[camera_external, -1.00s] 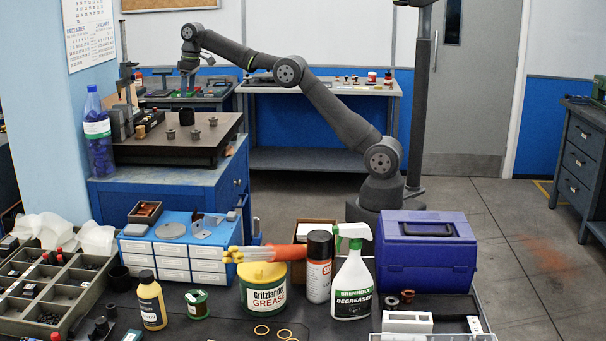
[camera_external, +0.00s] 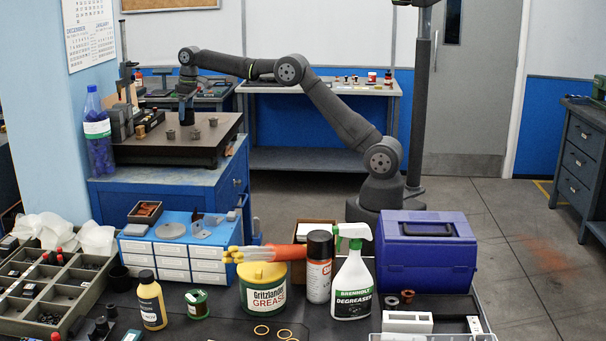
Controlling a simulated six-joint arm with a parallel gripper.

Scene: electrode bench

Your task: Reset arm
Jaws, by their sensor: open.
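My gripper (camera_external: 186,118) hangs down from my arm over the dark surface plate (camera_external: 150,152) on the blue cabinet. It is open, small and dark in this view. A black cylindrical piece (camera_external: 186,119) stands on the plate right at the fingertips. I cannot tell whether the fingers touch it or are around it. Small grey-brown pieces stand on the plate near it: one at the front left (camera_external: 171,134), one at the front (camera_external: 195,134) and one to the right (camera_external: 213,121).
A height gauge (camera_external: 126,85) and dark blocks stand at the plate's left, beside a blue-capped bottle (camera_external: 97,130). The front bench holds a grease tub (camera_external: 264,290), a spray bottle (camera_external: 352,285) and a purple toolbox (camera_external: 427,255). Free space lies above the plate's right side.

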